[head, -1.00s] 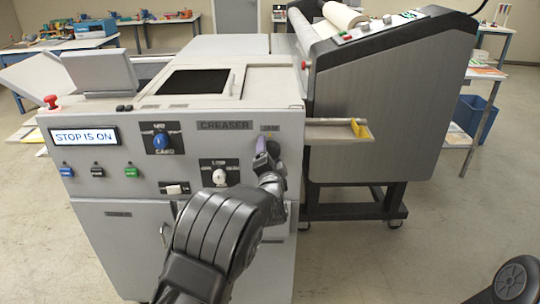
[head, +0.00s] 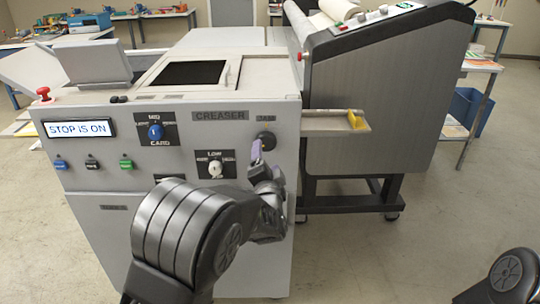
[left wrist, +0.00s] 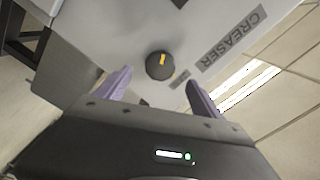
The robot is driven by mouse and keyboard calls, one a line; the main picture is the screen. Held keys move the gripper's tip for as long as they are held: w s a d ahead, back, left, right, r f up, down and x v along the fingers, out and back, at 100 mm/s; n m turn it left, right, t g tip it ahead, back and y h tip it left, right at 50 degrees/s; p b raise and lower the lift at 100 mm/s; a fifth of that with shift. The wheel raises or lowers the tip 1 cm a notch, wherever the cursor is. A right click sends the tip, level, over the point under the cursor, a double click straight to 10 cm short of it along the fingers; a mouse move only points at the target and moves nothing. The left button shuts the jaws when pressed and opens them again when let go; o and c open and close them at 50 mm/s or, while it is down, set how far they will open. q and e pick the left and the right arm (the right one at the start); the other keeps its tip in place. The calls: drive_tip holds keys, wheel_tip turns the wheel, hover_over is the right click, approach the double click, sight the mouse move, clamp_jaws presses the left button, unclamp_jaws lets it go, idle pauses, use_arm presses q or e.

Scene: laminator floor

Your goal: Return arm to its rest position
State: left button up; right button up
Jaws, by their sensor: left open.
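My left gripper (head: 258,160) is in front of the creaser's (head: 205,120) grey front panel, just below the black round jam knob (head: 266,140). In the left wrist view its two purple fingers (left wrist: 158,92) are spread with nothing between them. The knob (left wrist: 160,66) shows beyond the fingertips, apart from them, with a yellow mark on it. The creaser's display (head: 79,128) reads "STOP IS ON". My forearm hides part of the lower panel. Of my right arm, only a dark part shows at the lower right corner; its gripper is not seen.
A red stop button (head: 43,93) sits at the creaser's top left. A side shelf (head: 325,123) with a yellow piece juts out to the right. The large laminator (head: 385,100) on a black stand is behind it. The floor at the right is open.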

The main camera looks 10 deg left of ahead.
use_arm(q)
drive_tip(key=s+f+n+g+h, duration=0.1)
drive_tip(key=s+f+n+g, duration=0.3)
drive_tip(key=f, duration=0.7)
drive_tip(key=s+d+f+m+g+h, duration=0.1)
drive_tip(key=s+f+g+h, duration=0.1)
drive_tip(key=s+f, duration=0.65)
drive_tip(key=s+f+n+g+h, duration=0.1)
drive_tip(key=s+f+n+g, duration=0.2)
drive_tip(key=f, duration=1)
drive_tip(key=s+d+f+n+g+h, duration=0.1)
drive_tip(key=s+d+f+g, duration=0.1)
drive_tip(key=s, duration=0.7)
drive_tip(key=s+d+f+n+g+h, duration=0.2)
drive_tip(key=s+d+f+g, duration=0.1)
drive_tip(key=s, duration=0.6)
drive_tip(key=s+d+f+n+g+h, duration=0.1)
drive_tip(key=s+d+f, duration=0.3)
drive_tip(key=s, duration=0.5)
drive_tip(key=shift+s+d+n+g+h, duration=0.3)
drive_tip(key=shift+d+n+g, duration=0.2)
drive_tip(key=shift+g, duration=0.4)
